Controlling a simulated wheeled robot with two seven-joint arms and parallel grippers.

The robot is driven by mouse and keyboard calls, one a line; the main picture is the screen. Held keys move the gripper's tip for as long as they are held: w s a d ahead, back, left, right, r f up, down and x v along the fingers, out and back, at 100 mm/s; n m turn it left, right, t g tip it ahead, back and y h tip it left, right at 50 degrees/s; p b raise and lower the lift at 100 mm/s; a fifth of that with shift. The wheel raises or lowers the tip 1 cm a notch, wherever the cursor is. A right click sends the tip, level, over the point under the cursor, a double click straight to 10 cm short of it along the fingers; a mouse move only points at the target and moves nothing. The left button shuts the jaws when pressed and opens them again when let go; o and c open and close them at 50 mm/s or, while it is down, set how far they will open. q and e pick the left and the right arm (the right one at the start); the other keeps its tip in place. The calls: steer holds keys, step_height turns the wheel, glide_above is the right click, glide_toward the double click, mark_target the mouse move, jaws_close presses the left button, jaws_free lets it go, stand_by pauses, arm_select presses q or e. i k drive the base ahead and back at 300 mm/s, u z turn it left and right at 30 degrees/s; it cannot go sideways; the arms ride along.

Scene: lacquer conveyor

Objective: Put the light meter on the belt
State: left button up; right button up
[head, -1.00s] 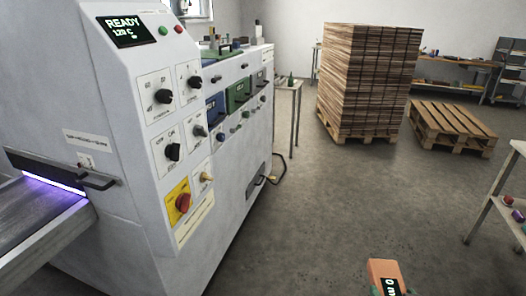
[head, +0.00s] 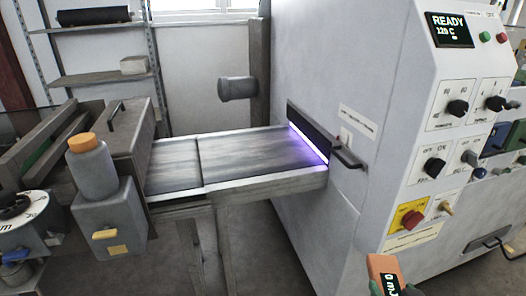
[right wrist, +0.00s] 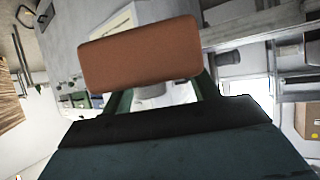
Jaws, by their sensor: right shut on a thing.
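The light meter (head: 381,268) is an orange block with a dark display, at the bottom right of the head view. My right gripper (head: 399,288) is shut on it and holds it up in front of the machine. In the right wrist view the light meter (right wrist: 140,53) lies across the fingertips of the right gripper (right wrist: 163,92), its plain orange-brown side showing. The belt (head: 240,155) is a grey flat strip leading into the machine's purple-lit slot. Its visible surface is bare. The light meter is apart from it, to the right and nearer. My left gripper is not in view.
The white machine (head: 345,60) with knobs stands right of the belt, with a black handle (head: 348,158) beside the slot. A grey bottle with an orange cap (head: 92,168) stands on a grey box left of the belt. Shelves (head: 98,78) stand behind.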

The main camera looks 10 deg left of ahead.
mark_target(235, 152)
steer(key=u, duration=0.8)
steer(key=i, duration=1.65)
